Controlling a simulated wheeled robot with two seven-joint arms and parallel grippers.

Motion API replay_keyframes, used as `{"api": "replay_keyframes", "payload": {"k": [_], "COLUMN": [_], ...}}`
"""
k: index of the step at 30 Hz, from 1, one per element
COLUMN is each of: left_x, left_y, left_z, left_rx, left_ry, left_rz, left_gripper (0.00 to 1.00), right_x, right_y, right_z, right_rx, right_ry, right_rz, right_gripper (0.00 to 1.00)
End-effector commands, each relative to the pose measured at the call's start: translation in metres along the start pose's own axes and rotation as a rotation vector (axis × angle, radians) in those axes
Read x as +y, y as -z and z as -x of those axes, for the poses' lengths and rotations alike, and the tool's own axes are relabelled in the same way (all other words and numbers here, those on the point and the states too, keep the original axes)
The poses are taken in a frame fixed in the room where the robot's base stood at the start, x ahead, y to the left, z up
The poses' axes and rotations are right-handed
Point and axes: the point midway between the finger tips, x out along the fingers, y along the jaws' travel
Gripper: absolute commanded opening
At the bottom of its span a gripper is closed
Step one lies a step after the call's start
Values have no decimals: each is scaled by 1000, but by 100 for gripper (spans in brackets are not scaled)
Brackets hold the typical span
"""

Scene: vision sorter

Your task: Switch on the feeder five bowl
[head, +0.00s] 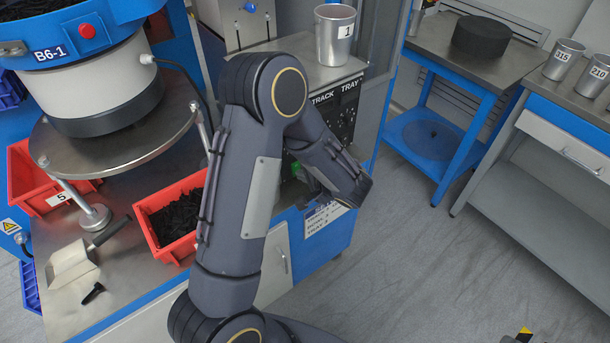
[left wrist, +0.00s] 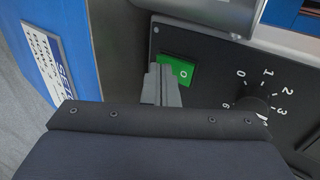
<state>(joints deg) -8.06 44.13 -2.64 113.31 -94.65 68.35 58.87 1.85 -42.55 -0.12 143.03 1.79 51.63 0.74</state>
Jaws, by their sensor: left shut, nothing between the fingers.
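A green rocker switch (left wrist: 178,70) marked 0 sits on a dark control panel in the left wrist view; a bit of green (head: 296,168) shows beside my arm in the head view. My left gripper (left wrist: 161,70) is shut and empty, its fingertips overlapping the switch's left edge. I cannot tell whether they touch it. A numbered dial (left wrist: 256,105) is right of the switch. In the head view my arm mostly hides the gripper and panel. A feeder bowl (head: 95,75) labelled B6-1 with a red button stands top left.
Red bins, one labelled 5 (head: 28,190) and one with black parts (head: 160,240), stand on the bench near a scoop (head: 72,266). A cup marked 1 (head: 334,40) stands on the cabinet top.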

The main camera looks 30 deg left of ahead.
Motion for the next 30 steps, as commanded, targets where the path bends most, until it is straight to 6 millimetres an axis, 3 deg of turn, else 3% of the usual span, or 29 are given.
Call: {"api": "replay_keyframes", "payload": {"k": [7, 9, 30], "left_x": [7, -1, -16], "left_y": [1, 0, 0], "left_z": [-9, -4, 6], "left_rx": [3, 1, -1], "left_ry": [49, 44, 48], "left_rz": [1, 0, 2], "left_gripper": [0, 0, 0], "right_x": [11, 7, 5], "right_y": [-12, -8, -6], "right_z": [-25, -15, -12], "right_rx": [0, -1, 0], "right_ry": [0, 0, 0], "right_rz": [0, 0, 0], "right_gripper": [43, 43, 43]}}
